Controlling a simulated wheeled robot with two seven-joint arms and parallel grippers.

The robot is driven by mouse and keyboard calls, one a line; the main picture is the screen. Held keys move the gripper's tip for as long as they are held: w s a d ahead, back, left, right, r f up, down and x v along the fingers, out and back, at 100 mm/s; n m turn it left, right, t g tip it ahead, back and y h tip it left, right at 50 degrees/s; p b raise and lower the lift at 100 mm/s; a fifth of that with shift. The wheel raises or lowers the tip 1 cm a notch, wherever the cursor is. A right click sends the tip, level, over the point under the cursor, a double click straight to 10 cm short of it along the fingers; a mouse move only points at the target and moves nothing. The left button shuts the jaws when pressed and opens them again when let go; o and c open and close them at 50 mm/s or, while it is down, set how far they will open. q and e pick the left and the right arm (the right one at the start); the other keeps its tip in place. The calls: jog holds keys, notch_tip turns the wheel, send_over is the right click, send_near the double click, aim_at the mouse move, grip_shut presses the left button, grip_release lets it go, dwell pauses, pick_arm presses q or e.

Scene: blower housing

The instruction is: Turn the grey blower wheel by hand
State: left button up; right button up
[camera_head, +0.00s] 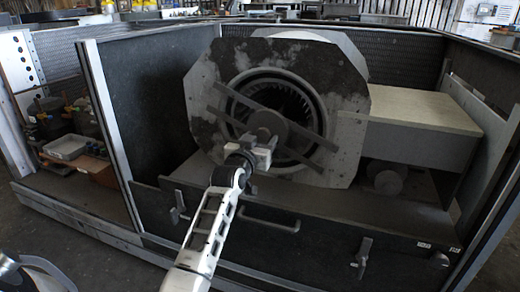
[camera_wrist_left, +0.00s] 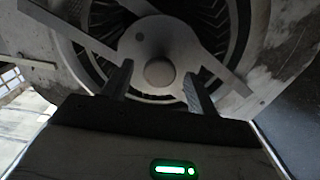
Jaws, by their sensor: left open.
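The grey blower wheel (camera_head: 306,107) sits inside the round opening of the pale, stained blower housing (camera_head: 347,135). Its dark fins ring the opening, and slanted grey bars cross in front with a round hub (camera_head: 268,122) in the middle. My left gripper (camera_head: 264,146) is in front of the hub and hides its lower part. In the left wrist view the fingers (camera_wrist_left: 158,84) are apart, with the round hub end (camera_wrist_left: 159,72) showing between them. Wheel fins (camera_wrist_left: 215,30) show behind. I cannot tell whether the fingers touch anything. My right gripper is not in view.
A dark panel (camera_head: 150,112) stands left of the housing. A box with a pale top (camera_head: 420,108) is at the right. A low front wall (camera_head: 310,240) with a handle (camera_head: 268,222) and latches runs below. Shelves with a grey tray (camera_head: 66,147) are at the left.

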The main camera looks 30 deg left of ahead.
pick_arm(q)
jog(key=shift+w, duration=0.2)
grip_shut()
jog(key=shift+r+m+p, duration=0.15)
jog(key=shift+m+p, duration=0.25)
jog(key=shift+p, duration=0.15)
